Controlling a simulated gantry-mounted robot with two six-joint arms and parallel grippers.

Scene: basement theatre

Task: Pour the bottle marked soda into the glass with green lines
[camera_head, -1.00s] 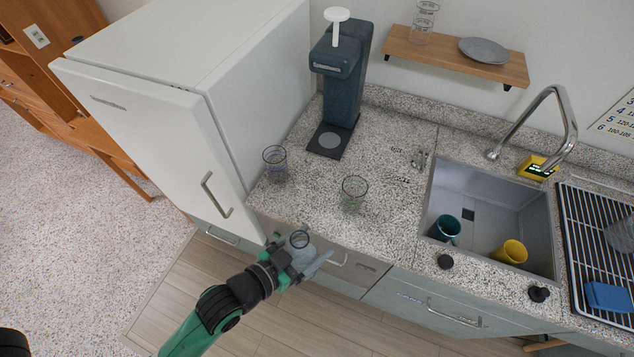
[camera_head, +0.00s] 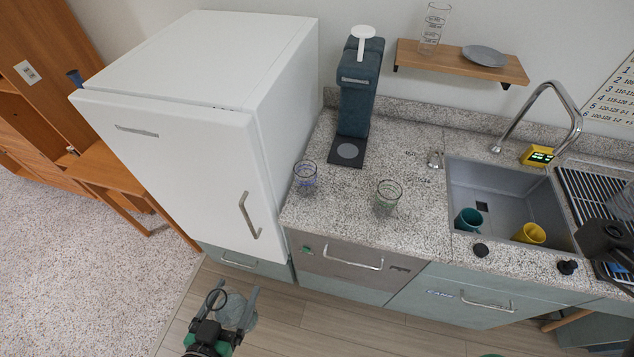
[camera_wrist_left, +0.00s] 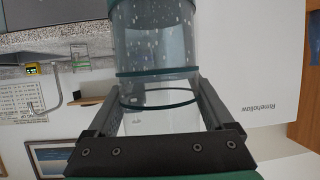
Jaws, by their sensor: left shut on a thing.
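The glass with green lines (camera_head: 388,197) stands upright on the speckled counter, left of the sink. A second glass, with blue-purple lines (camera_head: 305,177), stands to its left near the fridge. My left gripper (camera_head: 234,300) is low over the floor in front of the fridge, away from both glasses. It is shut on a clear bottle-like container (camera_head: 240,313). In the left wrist view this container (camera_wrist_left: 155,45) is clear with dark green bands and pale specks. No soda mark can be read on it. A dark part of my right arm shows at the right edge; its fingers are unclear.
A dark dispenser (camera_head: 355,95) stands behind the glasses. The white fridge (camera_head: 190,160) borders the counter on the left. The sink (camera_head: 500,190) holds a teal cup (camera_head: 467,220) and a yellow cup (camera_head: 530,234). Counter around the green-lined glass is clear.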

